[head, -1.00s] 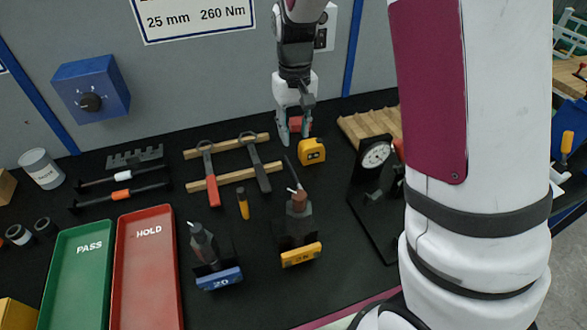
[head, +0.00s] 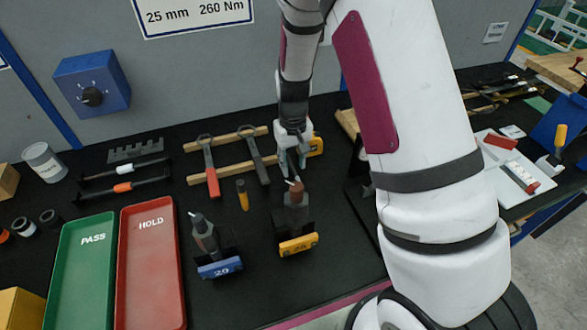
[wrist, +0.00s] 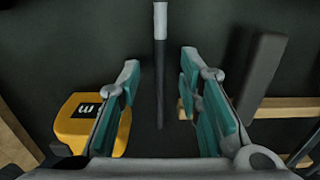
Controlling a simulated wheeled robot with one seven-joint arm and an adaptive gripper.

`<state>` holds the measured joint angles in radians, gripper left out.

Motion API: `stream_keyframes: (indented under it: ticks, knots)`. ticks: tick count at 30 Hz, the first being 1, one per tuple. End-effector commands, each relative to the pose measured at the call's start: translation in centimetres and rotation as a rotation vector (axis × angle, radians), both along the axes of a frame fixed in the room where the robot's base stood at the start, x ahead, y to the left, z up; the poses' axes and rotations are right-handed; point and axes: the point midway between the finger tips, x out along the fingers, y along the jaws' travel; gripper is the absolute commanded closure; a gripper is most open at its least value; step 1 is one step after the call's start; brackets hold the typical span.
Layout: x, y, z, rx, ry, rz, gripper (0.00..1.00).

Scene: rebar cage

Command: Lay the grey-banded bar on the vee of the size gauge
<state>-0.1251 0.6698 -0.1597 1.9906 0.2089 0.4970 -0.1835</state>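A thin dark bar with a light grey band (wrist: 160,22) shows in the wrist view, lying between my fingers with space on both sides. In the head view only a small pale piece (head: 293,183) shows near my fingertips. My gripper (head: 291,172) is open, just behind the yellow-labelled holder; its two teal-padded fingers show in the wrist view (wrist: 165,105). I cannot tell its height above the bar. The dial size gauge is almost wholly hidden behind my arm; part of its dark base (head: 357,197) may show. Its vee is not visible.
A yellow tape measure (wrist: 80,125) lies beside my left finger. Yellow-labelled (head: 298,245) and blue-labelled (head: 219,268) holders stand in front. Pale- and orange-banded bars (head: 123,187), green (head: 80,285) and red (head: 150,280) trays are left.

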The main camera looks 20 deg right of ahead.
Motion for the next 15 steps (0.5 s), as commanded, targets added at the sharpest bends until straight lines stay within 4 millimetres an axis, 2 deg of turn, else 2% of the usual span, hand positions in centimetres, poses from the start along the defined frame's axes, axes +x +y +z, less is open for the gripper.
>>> stream_keyframes:
  ticks: [8,9,13,15]
  knots:
    - [0.04,0.0,-0.55,0.0,-0.001,0.001,0.67]
    - [0.04,0.0,-0.54,0.0,-0.001,0.001,0.7]
    - [0.04,0.0,-0.53,0.0,-0.001,0.001,0.99]
    - [0.03,0.0,-0.53,0.0,-0.001,0.001,1.0]
